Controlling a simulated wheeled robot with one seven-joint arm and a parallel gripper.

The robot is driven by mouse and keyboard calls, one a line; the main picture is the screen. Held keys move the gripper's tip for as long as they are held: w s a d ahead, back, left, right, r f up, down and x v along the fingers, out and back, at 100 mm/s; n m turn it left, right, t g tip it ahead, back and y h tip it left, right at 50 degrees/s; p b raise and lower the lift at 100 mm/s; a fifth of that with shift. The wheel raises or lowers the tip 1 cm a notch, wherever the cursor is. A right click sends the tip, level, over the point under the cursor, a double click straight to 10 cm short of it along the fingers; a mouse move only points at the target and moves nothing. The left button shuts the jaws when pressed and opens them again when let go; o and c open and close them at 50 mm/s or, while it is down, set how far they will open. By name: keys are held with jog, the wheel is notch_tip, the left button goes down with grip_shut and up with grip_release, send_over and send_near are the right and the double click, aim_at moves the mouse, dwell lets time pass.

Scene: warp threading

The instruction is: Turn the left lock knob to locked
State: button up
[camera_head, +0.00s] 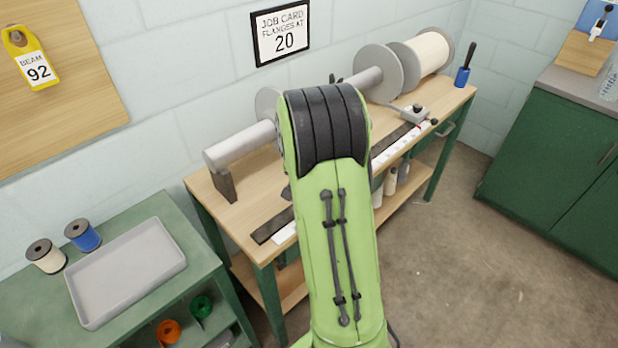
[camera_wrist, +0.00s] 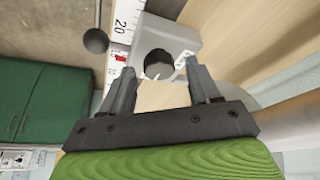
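In the wrist view, a pale grey block (camera_wrist: 178,40) carries a round black knob (camera_wrist: 158,65) with a small white mark at its right edge. My gripper (camera_wrist: 161,72) is open, with one finger on each side of the knob in the picture. I cannot tell whether the fingers touch it. The views do not clearly show whether this is the left knob. In the head view, my green arm hides my gripper and the middle of the bench. A grey block (camera_head: 413,114) with a dark part on top shows right of my arm.
A white scale (camera_wrist: 128,22) with a red pointer (camera_wrist: 120,57) runs beside the block, near a black ball (camera_wrist: 96,41) on a rod. In the head view, the bench (camera_head: 462,93) carries a roller (camera_head: 240,145) with flanges (camera_head: 380,72). A job card (camera_head: 282,32) reads 20.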

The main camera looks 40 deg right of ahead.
jog(key=p+v, duration=0.4)
jog(key=v, duration=1.1)
jog(key=shift+r, duration=0.4)
